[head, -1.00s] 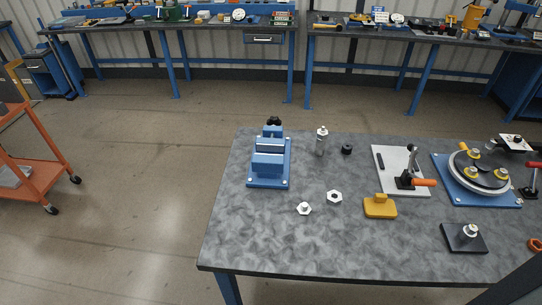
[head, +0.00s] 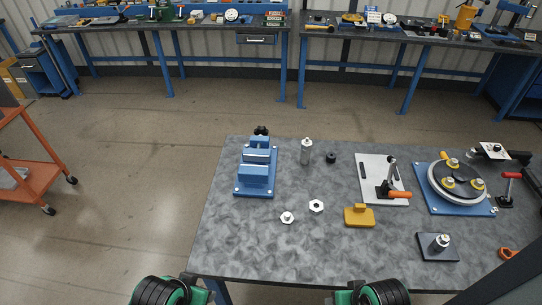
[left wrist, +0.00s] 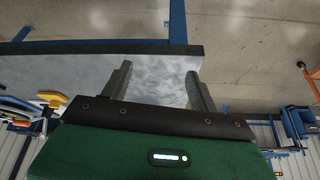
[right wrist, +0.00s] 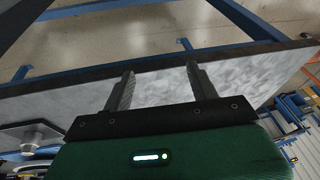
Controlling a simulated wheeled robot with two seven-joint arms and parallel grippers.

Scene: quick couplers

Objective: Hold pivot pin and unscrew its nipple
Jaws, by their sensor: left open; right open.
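An upright silver cylinder (head: 306,152) with a narrower top stands near the table's back edge, right of the blue vise (head: 255,172). A short silver fitting (head: 441,241) stands on a dark square plate (head: 430,252) at the front right. I cannot tell for certain which of these is the pivot pin with its nipple. My left gripper (left wrist: 157,75) is open and empty, its fingers over the grey tabletop in the left wrist view. My right gripper (right wrist: 160,75) is open and empty, near the table edge. Both are far from the cylinder; their fingers are not clear in the head view.
A black knob (head: 331,158), a yellow block (head: 359,216), a toggle clamp on a white plate (head: 366,172) and a round fixture on a blue base (head: 426,201) fill the right. The front left tabletop is clear. An orange cart (head: 38,150) stands left.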

